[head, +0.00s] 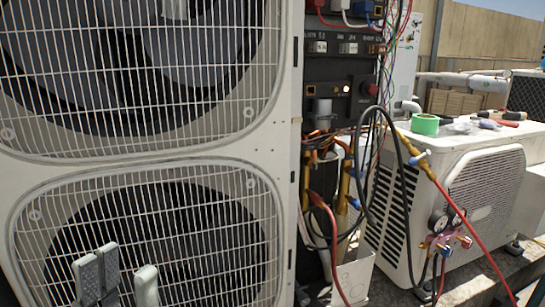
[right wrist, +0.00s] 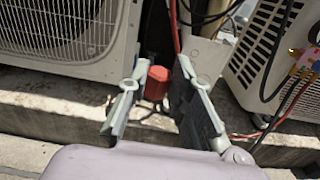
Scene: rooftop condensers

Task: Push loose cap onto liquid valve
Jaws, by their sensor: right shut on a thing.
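My right gripper (right wrist: 162,78) shows in the right wrist view with its two grey fingers on either side of a small red block-like thing (right wrist: 157,83). It is shut on this red thing, which may be the loose cap. In the head view my left gripper (head: 125,272) is low at the left, in front of the lower fan grille, its fingers apart and nothing seen between them. Brass valve fittings (head: 344,187) with blue parts stand beside the large condenser among hoses. I cannot tell which is the liquid valve. My right gripper is not seen in the head view.
The large condenser (head: 287,130) fills the left. A smaller condenser (head: 480,150) stands at the right with green tape (head: 425,124) and tools on top. Black and red hoses and a gauge manifold (head: 447,232) hang in front of it. A concrete ledge (right wrist: 60,98) runs below.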

